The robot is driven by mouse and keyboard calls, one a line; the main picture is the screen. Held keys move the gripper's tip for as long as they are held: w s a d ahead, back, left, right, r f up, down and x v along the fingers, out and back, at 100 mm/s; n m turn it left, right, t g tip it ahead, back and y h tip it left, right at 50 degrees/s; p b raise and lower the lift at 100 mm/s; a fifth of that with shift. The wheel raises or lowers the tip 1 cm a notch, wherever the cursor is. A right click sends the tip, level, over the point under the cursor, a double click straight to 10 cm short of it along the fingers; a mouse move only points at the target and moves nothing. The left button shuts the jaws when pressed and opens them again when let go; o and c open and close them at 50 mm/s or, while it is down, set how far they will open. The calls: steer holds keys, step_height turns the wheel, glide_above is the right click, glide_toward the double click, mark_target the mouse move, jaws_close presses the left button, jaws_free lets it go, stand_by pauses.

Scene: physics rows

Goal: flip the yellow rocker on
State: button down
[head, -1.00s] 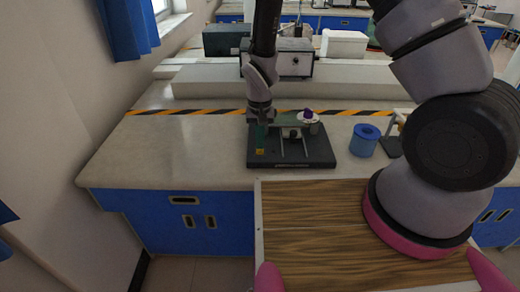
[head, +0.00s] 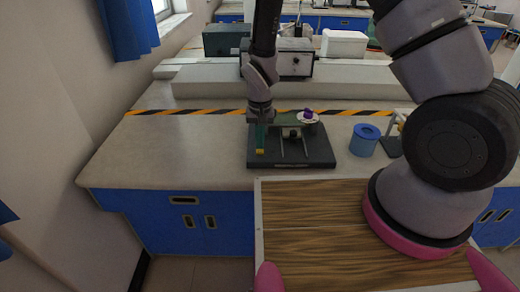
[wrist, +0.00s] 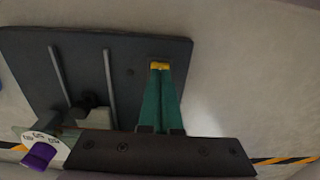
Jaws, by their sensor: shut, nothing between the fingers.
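The yellow rocker (head: 260,151) is a small piece on the front left part of a dark base plate (head: 320,158). It also shows in the wrist view (wrist: 159,65), right at the ends of my fingers, which partly cover it. My gripper (head: 260,147) has green fingers that point down at the rocker. In the wrist view my gripper (wrist: 160,73) is shut with nothing between the fingers. The tips touch the rocker or are just over it; I cannot tell which. The rocker's tilt is hidden.
A white dial with a purple knob (head: 308,112) and two thin rails stand on the plate, right of my gripper. A blue round container (head: 364,140) stands further right. Grey equipment boxes (head: 290,60) are behind. The bench (head: 150,155) is clear on the left.

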mark_target(260, 152)
steer(key=shift+f, duration=0.9)
stand_by(0.5)
steer(key=shift+r, duration=3.5)
